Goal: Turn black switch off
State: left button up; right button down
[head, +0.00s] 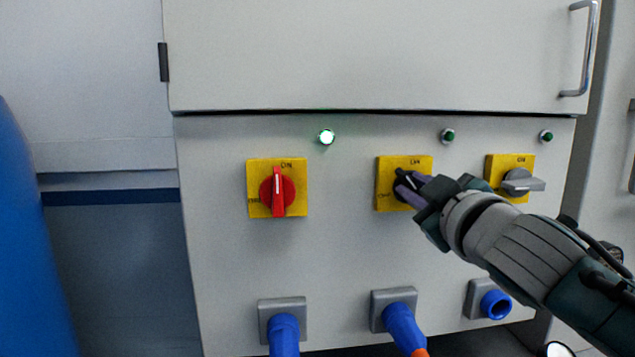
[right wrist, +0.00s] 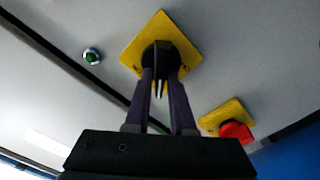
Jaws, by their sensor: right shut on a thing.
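The black switch (head: 399,186) sits on a yellow plate (head: 387,166) in the middle of the grey panel, and it also shows in the right wrist view (right wrist: 160,50). The plate has ON at the top and a partly covered label at the left. My right gripper (head: 407,188) comes from the lower right and is shut on the black switch. In the right wrist view its two fingers (right wrist: 161,95) lie on either side of the knob. My left gripper is not in view.
A red switch (head: 278,192) stands upright toward ON at the left, with a lit lamp (head: 326,137) near it. A grey switch (head: 522,181) at the right lies horizontal. The lamp (head: 447,136) above the black switch looks dark. Blue sockets (head: 399,320) stick out below.

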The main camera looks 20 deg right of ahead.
jog(key=shift+a+f+n, duration=0.1)
jog(key=shift+f+n, duration=0.1)
jog(key=shift+n, duration=2.3)
jog(key=shift+a+f+n, duration=0.1)
jog(key=shift+f+n, duration=0.1)
jog(key=shift+n, duration=2.3)
jog(key=c, duration=0.8)
grip_release()
jog(key=shift+o, duration=0.2)
jog(key=b+v, duration=0.1)
jog(key=v, duration=0.9)
